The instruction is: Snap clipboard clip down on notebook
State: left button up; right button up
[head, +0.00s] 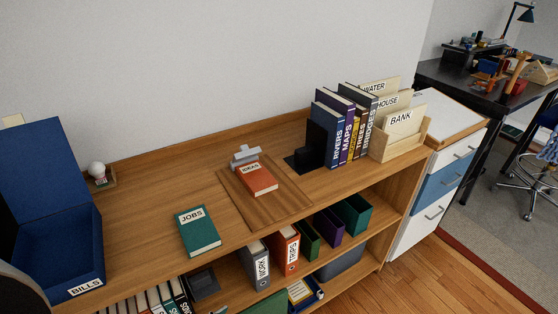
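A brown wooden clipboard (285,201) lies flat on the shelf top, near the middle of the head view. A grey metal clip (245,154) is at its far end and appears to stand up above the board. An orange notebook labelled IDEAS (262,183) lies on the clipboard, its far end close to the clip. I cannot tell whether the clip touches it. Neither of my grippers is in view.
A teal JOBS book (198,232) lies left of the clipboard. A blue BILLS box (60,250) stands open at far left. A black bookend (315,145), upright books and a BANK file box (405,143) stand to the right. Wood between the BILLS box and JOBS book is clear.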

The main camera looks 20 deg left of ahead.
aim_at(245, 152)
jog(key=u, duration=2.05)
jog(key=k+l, duration=0.2)
jog(key=k, duration=0.3)
jog(key=k+l, duration=0.25)
jog(key=k, duration=0.25)
